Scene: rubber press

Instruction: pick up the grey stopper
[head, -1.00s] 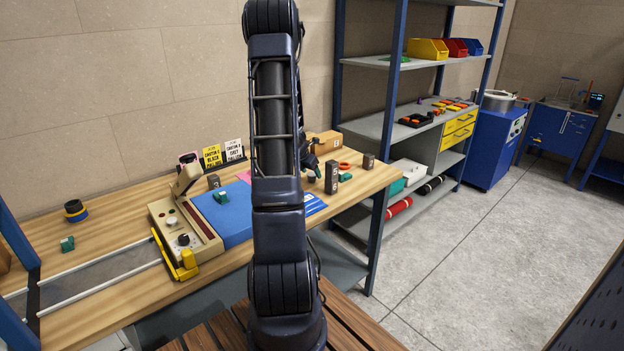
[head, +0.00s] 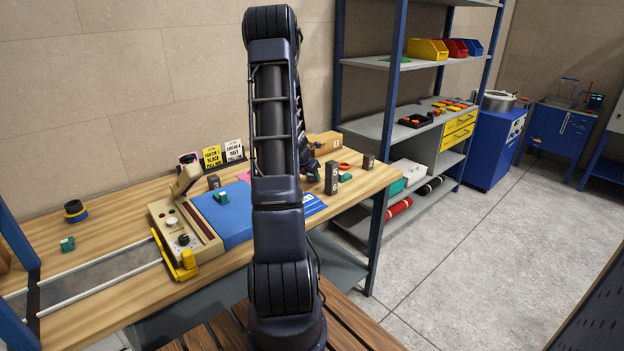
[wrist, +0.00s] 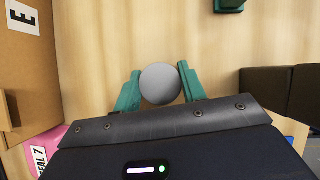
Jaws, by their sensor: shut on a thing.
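The grey stopper (wrist: 160,84) is a round, smooth grey piece in the middle of the wrist view, seen from above. My gripper (wrist: 159,76) has its two green fingers closed on the stopper, one on each side. How high the stopper is above the wooden bench (wrist: 130,30) is hard to tell. In the head view my gripper is mostly hidden behind my arm, above the bench near the cardboard box, and the stopper cannot be made out there.
A cardboard box (head: 324,141) marked E is at the gripper's left in the wrist view, with a pink sheet below it. Dark blocks (wrist: 265,88) stand at the right. A green piece (wrist: 229,5) lies at the top. The blue mat (head: 222,213) and a beige machine (head: 187,230) are farther left.

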